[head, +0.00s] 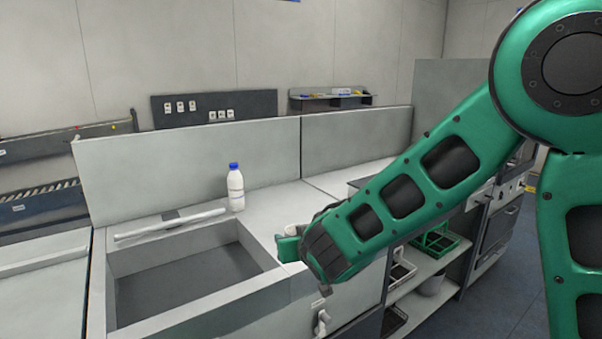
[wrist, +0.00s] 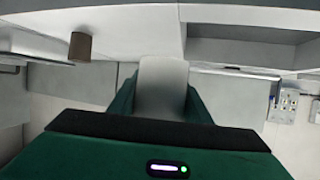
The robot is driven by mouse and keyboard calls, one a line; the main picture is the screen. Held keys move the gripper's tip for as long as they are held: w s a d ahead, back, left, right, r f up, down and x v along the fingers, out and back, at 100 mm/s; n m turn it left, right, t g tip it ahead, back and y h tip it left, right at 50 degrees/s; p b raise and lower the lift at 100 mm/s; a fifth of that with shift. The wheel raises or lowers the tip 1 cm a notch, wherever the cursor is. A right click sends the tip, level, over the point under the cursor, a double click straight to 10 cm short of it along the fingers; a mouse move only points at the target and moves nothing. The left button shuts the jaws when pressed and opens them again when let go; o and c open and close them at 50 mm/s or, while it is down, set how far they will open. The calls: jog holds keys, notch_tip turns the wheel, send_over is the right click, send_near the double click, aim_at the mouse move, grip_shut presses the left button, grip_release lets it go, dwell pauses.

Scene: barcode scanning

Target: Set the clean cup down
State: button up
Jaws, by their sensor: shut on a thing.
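My gripper (head: 289,246) is at the right edge of the sink, over the pale counter (head: 272,212). In the wrist view its two green fingers (wrist: 160,102) are shut on a pale grey-white cup (wrist: 163,82), one finger on each side. In the head view only a small whitish part of the cup (head: 296,229) shows; my gripper and forearm hide the rest. I cannot tell whether the cup's base touches the counter.
A white bottle with a blue cap (head: 236,188) stands at the counter's back. The sink basin (head: 185,278) is open at the left, with a pale bar (head: 170,224) behind it. A brown cylinder (wrist: 80,46) shows in the wrist view. A green rack (head: 436,240) sits on the right shelf.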

jog(key=w+d+f+m+h, duration=0.2)
jog(key=d, duration=0.8)
jog(key=w+d+f+m+h, duration=0.2)
jog(key=d+f+h, duration=0.1)
jog(key=d, duration=0.8)
jog(key=w+d+f+m+h, duration=0.1)
jog(key=d+f+m+h, duration=0.1)
jog(key=d, duration=0.8)
jog(key=shift+w+d+f+m+h, duration=0.3)
jog(key=shift+w+d+m+h, duration=0.15)
jog(key=shift+h, duration=0.25)
jog(key=shift+s, duration=0.1)
